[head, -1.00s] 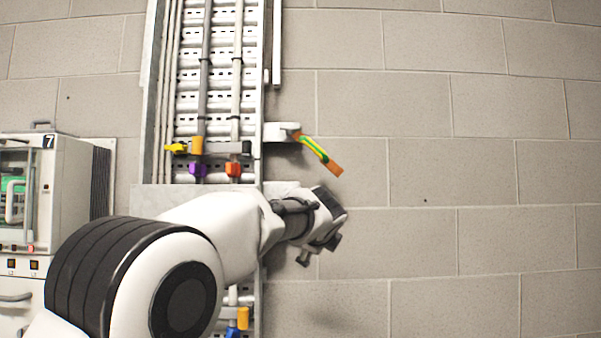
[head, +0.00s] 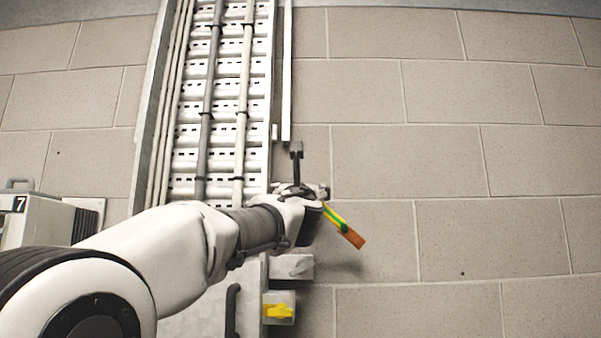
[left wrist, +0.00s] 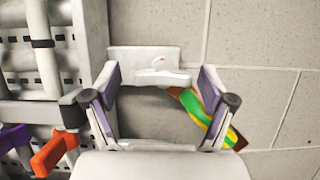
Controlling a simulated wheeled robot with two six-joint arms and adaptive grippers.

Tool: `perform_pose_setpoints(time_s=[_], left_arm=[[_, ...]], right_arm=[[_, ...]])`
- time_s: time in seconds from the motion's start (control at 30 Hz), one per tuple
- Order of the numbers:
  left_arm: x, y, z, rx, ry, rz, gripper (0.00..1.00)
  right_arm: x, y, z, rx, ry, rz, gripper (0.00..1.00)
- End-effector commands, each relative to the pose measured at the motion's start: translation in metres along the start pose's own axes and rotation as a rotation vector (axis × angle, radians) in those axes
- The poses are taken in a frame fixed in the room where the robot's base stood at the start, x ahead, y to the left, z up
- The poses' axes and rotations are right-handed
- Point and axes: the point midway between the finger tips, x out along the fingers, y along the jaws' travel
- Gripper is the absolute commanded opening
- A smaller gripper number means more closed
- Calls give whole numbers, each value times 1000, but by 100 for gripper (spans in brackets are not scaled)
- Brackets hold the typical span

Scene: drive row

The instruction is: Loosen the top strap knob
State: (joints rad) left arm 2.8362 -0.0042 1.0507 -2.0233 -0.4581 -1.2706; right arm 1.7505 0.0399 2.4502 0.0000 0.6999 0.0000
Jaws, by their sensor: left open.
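The top strap knob (left wrist: 163,76) is a pale wing-shaped knob on a white bracket (left wrist: 125,58), seen in the left wrist view. A green-and-yellow strap (left wrist: 205,105) with an orange end slants down to the right from beside it; the strap also shows in the head view (head: 337,219). My left gripper (left wrist: 160,82) is open, one finger on each side of the knob, with nothing visibly gripped. In the head view the left gripper (head: 308,190) hides the knob and bracket. My right gripper is not in view.
A metal cable ladder (head: 222,110) with grey cables runs up the block wall (head: 450,170). An orange lever (left wrist: 55,152) and a purple one (left wrist: 14,138) are left of my fingers. A numbered cabinet (head: 40,222) stands at left. The wall to the right is clear.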

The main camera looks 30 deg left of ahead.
Motion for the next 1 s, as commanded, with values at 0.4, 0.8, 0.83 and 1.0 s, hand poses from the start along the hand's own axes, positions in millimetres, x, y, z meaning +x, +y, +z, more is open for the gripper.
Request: perform_pose_setpoints(time_s=[0.4,0.8,0.83,1.0], left_arm=[[11,0,0,0,-2,1,62],[12,0,-2,-9,1,4,23],[12,0,-2,-13,1,6,23],[12,0,-3,-59,2,25,23]], right_arm=[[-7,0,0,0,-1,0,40],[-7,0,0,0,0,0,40],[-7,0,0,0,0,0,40],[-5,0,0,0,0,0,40]])
